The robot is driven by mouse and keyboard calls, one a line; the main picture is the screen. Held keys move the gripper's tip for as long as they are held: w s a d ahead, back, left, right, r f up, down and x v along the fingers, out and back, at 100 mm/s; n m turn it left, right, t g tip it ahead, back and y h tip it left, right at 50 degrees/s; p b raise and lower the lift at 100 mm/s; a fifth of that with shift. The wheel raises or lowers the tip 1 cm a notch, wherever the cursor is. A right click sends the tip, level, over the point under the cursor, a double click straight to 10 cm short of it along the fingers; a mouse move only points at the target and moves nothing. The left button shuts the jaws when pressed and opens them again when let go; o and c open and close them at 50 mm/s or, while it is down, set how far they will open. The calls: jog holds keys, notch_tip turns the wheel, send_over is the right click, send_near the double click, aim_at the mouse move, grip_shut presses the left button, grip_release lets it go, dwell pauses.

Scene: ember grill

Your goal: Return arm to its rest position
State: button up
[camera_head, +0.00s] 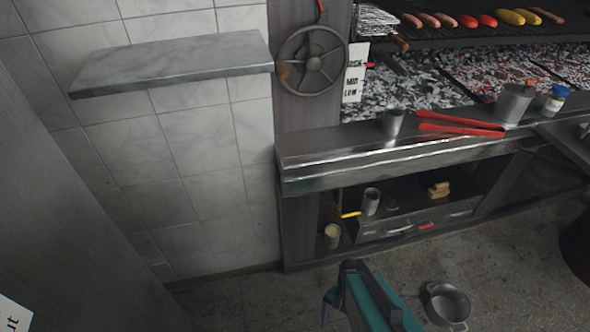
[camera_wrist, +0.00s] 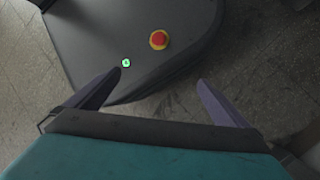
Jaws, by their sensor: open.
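My arm shows at the bottom middle of the head view as a teal and dark link, held low over the floor in front of the grill. In the wrist view my gripper (camera_wrist: 160,82) has its two dark purple fingers spread wide apart, with nothing between them. Beyond the fingers is my own dark base, with a red button on a yellow ring and a small green light. The fingertips are hard to make out in the head view.
A metal pot (camera_head: 447,303) stands on the floor right of my arm. The steel counter (camera_head: 310,160) holds red tongs (camera_head: 460,127), a metal cup (camera_head: 392,122), a larger pot (camera_head: 513,103) and a blue-lidded jar (camera_head: 555,98). A marble shelf (camera_head: 175,62) juts from the tiled wall. Sausages lie on the grill.

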jog(key=shift+s+d+r+n+t+h, duration=0.15)
jog(key=shift+s+d+n, duration=0.1)
jog(key=shift+n, duration=1.15)
jog(key=shift+s+d+n+t+h, duration=0.1)
jog(key=shift+s+d+n, duration=0.1)
jog(key=shift+n, duration=1.2)
jog(key=shift+s+d+r+n+t+h, duration=0.15)
jog(key=shift+d+n, duration=0.1)
jog(key=shift+n, duration=1.15)
